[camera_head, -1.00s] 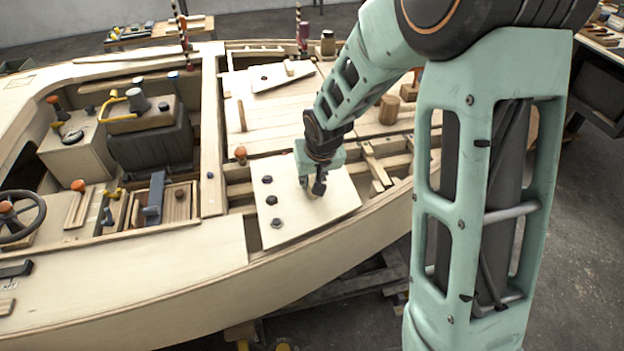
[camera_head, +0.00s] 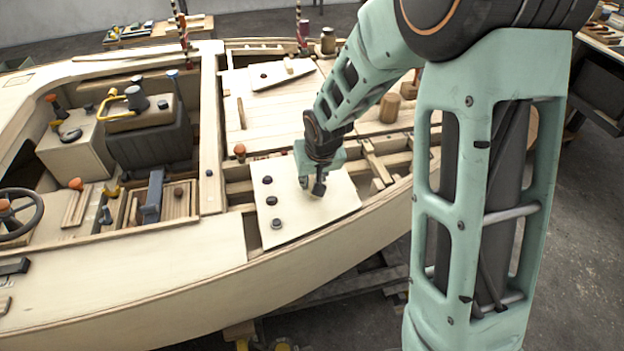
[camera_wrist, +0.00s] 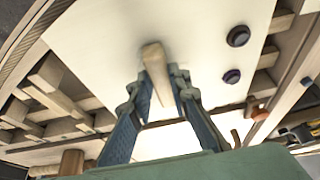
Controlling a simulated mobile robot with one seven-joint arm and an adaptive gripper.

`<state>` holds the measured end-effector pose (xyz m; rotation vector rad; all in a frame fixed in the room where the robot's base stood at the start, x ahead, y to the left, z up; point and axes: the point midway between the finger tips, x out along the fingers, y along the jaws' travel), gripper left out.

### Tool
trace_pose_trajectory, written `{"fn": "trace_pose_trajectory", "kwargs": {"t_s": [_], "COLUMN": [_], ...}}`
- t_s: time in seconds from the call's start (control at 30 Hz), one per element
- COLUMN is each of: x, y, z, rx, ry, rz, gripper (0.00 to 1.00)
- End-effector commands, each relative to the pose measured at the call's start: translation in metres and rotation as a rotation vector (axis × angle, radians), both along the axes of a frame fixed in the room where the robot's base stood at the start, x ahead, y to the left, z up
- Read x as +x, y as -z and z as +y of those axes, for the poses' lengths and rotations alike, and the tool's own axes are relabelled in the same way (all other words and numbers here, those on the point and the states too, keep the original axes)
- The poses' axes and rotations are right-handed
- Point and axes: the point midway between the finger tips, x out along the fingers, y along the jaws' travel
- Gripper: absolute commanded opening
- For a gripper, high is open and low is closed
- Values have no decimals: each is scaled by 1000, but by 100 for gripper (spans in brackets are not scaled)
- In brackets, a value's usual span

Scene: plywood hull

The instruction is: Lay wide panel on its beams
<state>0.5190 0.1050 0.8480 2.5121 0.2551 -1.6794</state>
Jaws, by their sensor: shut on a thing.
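The wide panel (camera_head: 290,215) is a pale plywood sheet with three dark knobs along its left side. It lies over the open beams (camera_head: 238,190) near the hull's front edge; whether it touches them all cannot be told. My gripper (camera_head: 318,188) is above the panel's right half, pointing down. In the wrist view, my gripper (camera_wrist: 160,95) is shut on a light wooden handle (camera_wrist: 155,65) that stands up from the panel (camera_wrist: 110,45). Beams (camera_wrist: 50,90) show beyond the panel's edges. The panel's underside is hidden.
A wooden stick (camera_head: 376,162) lies across the beams right of the panel. A planked deck with a loose pale board (camera_head: 280,74) is behind. An orange-topped peg (camera_head: 240,152) stands behind the panel's left corner. A steering wheel (camera_head: 20,215) is at far left.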

Motion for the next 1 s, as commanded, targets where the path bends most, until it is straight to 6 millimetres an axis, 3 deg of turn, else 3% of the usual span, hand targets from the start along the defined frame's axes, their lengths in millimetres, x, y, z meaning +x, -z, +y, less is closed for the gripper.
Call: {"fn": "trace_pose_trajectory", "kwargs": {"t_s": [0.27, 0.3, 0.47, 0.77, 1.0], "x": [1, 1, 1, -1, -7], "y": [6, 5, 5, 5, -15], "z": [0, 0, 0, 0, -2], "rx": [0, 1, 0, 0, 0], "ry": [0, 0, 0, 0, 1], "rz": [-2, -3, -2, 2, -4], "gripper": [0, 19, 37, 37, 37]}}
